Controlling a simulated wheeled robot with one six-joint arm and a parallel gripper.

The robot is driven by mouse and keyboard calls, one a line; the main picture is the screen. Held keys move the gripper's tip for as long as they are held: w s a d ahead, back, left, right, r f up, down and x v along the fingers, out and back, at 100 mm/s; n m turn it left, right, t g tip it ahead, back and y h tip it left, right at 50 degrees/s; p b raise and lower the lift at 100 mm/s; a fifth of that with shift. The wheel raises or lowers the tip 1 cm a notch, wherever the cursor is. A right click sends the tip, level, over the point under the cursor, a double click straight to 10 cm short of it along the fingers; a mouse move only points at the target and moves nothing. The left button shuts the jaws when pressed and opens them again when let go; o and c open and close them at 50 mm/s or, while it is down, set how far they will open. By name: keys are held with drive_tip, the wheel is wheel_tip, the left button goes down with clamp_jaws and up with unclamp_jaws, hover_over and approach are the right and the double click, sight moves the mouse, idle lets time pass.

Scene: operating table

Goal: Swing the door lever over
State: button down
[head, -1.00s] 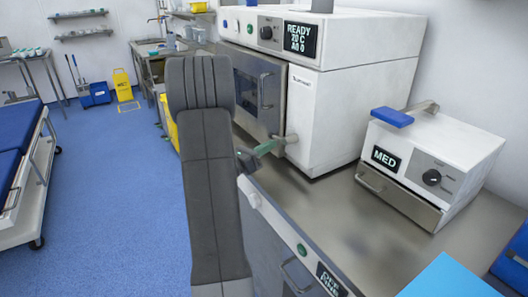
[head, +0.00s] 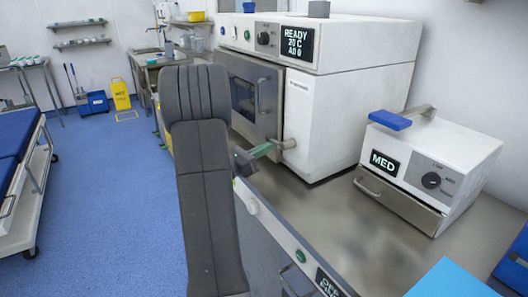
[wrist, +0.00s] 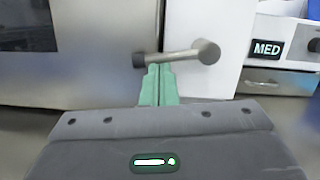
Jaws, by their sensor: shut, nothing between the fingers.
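The door lever (head: 287,144) is a grey metal bar on the front of the white steriliser, at the lower right of its steel door (head: 252,98). In the wrist view the lever (wrist: 180,57) lies nearly level, from a round pivot at its right to a dark tip at its left. The door looks closed. My gripper (wrist: 158,72) has green fingers pressed together with nothing between them. The fingertips are at the lever's underside, near its dark tip; I cannot tell whether they touch. In the head view my arm hides part of the door's left side.
The steel counter (head: 315,205) runs below and to the right of the steriliser. A smaller white unit marked MED (head: 430,170) stands on it, with a blue-handled lid lever (head: 391,119). A light blue sheet (head: 453,280) lies at front right. Blue floor is open at left.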

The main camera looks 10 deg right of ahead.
drive_tip(key=f, duration=0.1)
drive_tip(key=a+f+b, duration=0.1)
drive_tip(key=f+b, duration=0.1)
drive_tip(key=shift+s+a+f, duration=0.3)
drive_tip(key=shift+s, duration=0.1)
drive_tip(key=v, duration=1)
drive_tip(key=shift+s+r, duration=0.15)
drive_tip(key=shift+s, duration=0.05)
drive_tip(key=x, duration=1)
drive_tip(key=shift+r+p, duration=0.1)
drive_tip(key=shift+p, duration=0.2)
drive_tip(key=r, duration=0.1)
drive_tip(key=w+d+r+p, duration=0.1)
drive_tip(key=r+p, duration=0.1)
drive_tip(key=shift+w+d+r, duration=0.2)
drive_tip(key=shift+d+r, duration=0.05)
drive_tip(key=shift+d, duration=0.15)
